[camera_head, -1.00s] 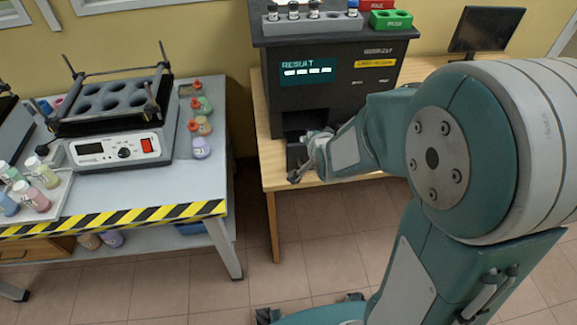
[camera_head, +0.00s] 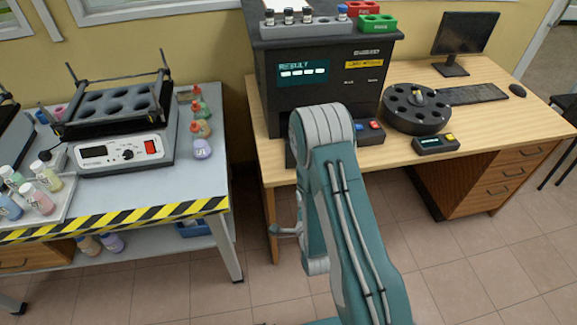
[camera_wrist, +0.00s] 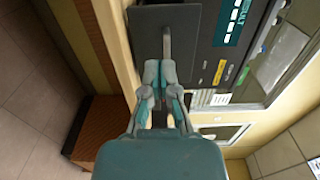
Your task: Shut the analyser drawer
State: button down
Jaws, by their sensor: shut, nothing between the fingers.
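The analyser (camera_head: 340,95) is a black box with a lit RESULT display, standing on the wooden desk. In the head view my arm hides most of its lower front, where the drawer is. In the wrist view a dark grey panel (camera_wrist: 146,40) with a thin upright bar on it shows in the analyser's front and looks like the drawer's face. I cannot tell how far out it stands. My gripper (camera_wrist: 160,76) is shut and empty, its tips pointing toward this panel.
A dark round carousel (camera_head: 416,108) and a small button box (camera_head: 435,143) stand on the desk to the right. A bench (camera_head: 130,190) with a heating block stands to the left. The floor between bench and desk is clear.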

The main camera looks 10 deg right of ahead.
aim_at(289, 157)
jog(key=w, duration=1.4)
jog(key=shift+d, duration=0.15)
jog(key=shift+w, duration=0.1)
